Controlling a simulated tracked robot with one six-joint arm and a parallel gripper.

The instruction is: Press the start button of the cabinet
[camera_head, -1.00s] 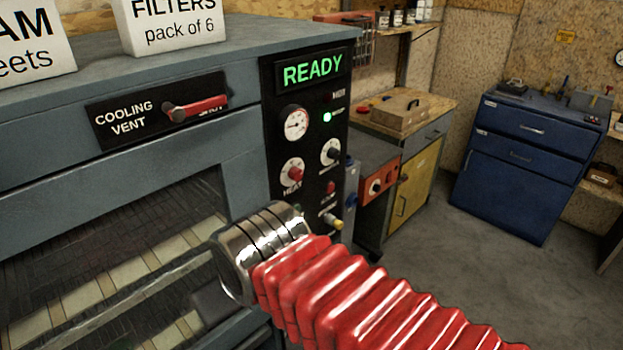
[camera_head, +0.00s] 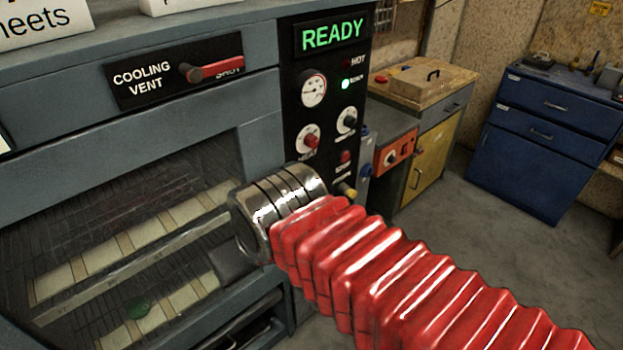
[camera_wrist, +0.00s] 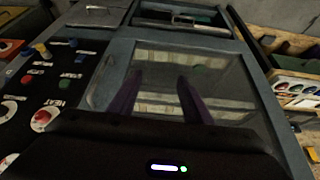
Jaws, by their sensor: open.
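The grey cabinet (camera_head: 60,160) fills the left of the head view. Its black control panel (camera_head: 290,100) has a display (camera_head: 333,34) reading READY, a gauge and knobs. Low on the panel are a red button (camera_head: 346,157) and a yellow-tipped control (camera_head: 348,190), partly behind my arm. The wrist view shows the panel at left, with a green button (camera_wrist: 65,84), a red button (camera_wrist: 25,79) and a yellow one (camera_wrist: 42,48). Their labels are too small to read. My gripper (camera_wrist: 159,76) is open and empty, in front of the cabinet's window (camera_wrist: 160,105), beside the panel.
A cooling vent lever (camera_head: 215,70) is on the cabinet front. Strips and a green object (camera_head: 138,306) show behind the window. A workbench with a wooden box (camera_head: 420,80) and a blue drawer cabinet (camera_head: 545,130) stand at right. Floor (camera_head: 450,220) between them is clear.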

